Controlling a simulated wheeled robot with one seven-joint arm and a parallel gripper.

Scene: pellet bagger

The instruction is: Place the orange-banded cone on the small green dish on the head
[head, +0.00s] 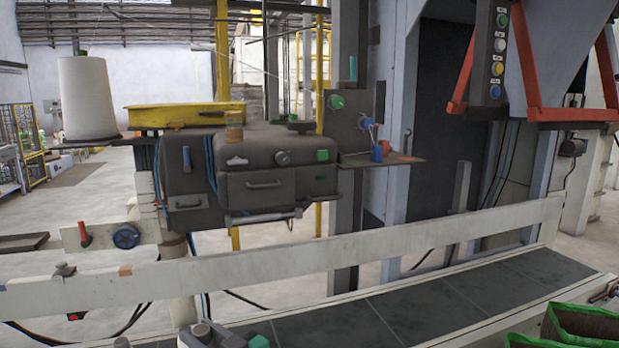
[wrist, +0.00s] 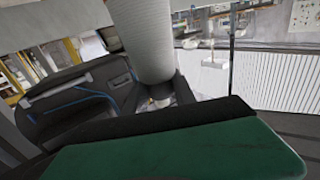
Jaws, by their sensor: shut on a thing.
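No orange band shows on the visible part. The dark grey head (head: 250,165) of the machine stands left of centre in the head view. A small, dark round dish (head: 300,126) sits on its top right; I cannot make out clearly whether it is green.
A large white cone (head: 88,95) stands on a dark plate at the left. A tan cylinder (head: 234,122) and a yellow bar (head: 185,115) are at the head's top. A pale rail (head: 300,260) and a dark conveyor (head: 430,305) cross the front. Green-rimmed bins (head: 553,325) stand lower right.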

